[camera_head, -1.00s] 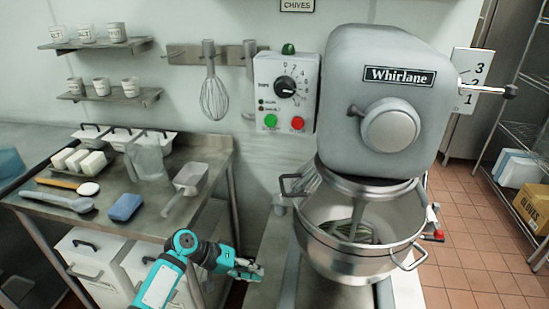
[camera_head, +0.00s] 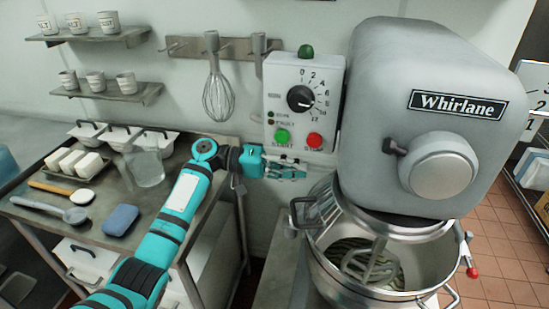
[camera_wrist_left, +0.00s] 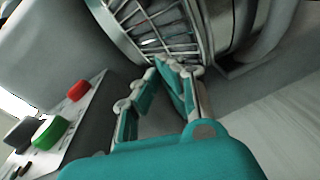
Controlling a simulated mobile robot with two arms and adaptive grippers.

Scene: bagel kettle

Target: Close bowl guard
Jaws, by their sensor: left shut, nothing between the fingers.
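The grey Whirlane mixer (camera_head: 425,110) stands at the right in the head view, with its steel bowl (camera_head: 420,262) below the head and a beater (camera_head: 370,262) inside. A wire bowl guard (camera_wrist_left: 155,28) shows at the top of the left wrist view; in the head view a guard edge (camera_head: 325,200) shows at the bowl's left rim. My left gripper (camera_head: 303,173) is shut and empty, just left of the bowl rim and below the control box. In the left wrist view its fingertips (camera_wrist_left: 178,65) are close to the guard wires; I cannot tell if they touch. My right gripper is not in view.
The control box (camera_head: 303,103) with a dial, a green button (camera_head: 282,136) and a red button (camera_head: 314,140) is right above my left gripper. A steel table (camera_head: 95,205) with tools and tubs stands at the left.

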